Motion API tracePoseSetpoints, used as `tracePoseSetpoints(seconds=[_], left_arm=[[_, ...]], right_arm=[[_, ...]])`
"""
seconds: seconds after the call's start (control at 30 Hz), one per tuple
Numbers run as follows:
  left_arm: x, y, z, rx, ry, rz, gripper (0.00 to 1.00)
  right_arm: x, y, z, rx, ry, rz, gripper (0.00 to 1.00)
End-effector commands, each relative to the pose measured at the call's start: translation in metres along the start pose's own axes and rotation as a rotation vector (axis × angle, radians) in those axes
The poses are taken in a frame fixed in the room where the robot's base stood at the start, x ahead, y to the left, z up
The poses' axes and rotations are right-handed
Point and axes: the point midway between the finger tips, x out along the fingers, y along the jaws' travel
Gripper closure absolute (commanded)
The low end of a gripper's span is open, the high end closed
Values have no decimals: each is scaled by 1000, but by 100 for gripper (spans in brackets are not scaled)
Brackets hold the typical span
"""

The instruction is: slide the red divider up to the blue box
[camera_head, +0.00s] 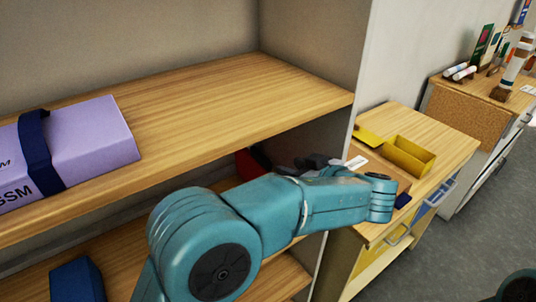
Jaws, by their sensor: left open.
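A small red piece, likely the red divider (247,163), shows in the shadow on the shelf below the top board, mostly hidden behind my left arm and the board's edge. A dark blue box (76,281) stands at the lower left on a lower shelf, cut off by the picture's bottom edge. My left gripper (308,162) is open, its dark grey fingers just right of the red piece; a gap or touch cannot be told. My teal left arm covers much of the shelf between. My right gripper is out of view.
A lilac box (84,139) with a dark blue band lies on the upper shelf (215,108). Right of the unit stands a wooden cabinet (447,146) with a yellow open box (409,156). A further table (465,88) holds several tubes.

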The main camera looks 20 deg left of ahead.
Motion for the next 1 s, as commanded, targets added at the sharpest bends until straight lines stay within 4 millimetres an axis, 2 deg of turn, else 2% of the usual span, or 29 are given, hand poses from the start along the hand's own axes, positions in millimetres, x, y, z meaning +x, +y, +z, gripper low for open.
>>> tracePoseSetpoints(seconds=[0.2, 0.4, 0.6, 0.9, 0.97, 1.0], left_arm=[[53, -1, -3, 2, -3, -4, 57], [94, 0, -2, 4, -3, -3, 57], [114, 2, -1, 2, -2, 0, 57], [118, 4, 0, 2, -2, 1, 57], [118, 4, 0, 2, -2, 1, 74], [118, 4, 0, 2, -2, 1, 87]], right_arm=[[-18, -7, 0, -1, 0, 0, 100], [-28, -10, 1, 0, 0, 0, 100], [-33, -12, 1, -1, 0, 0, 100], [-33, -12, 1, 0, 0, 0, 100], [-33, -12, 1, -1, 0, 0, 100], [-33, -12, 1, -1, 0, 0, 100]])
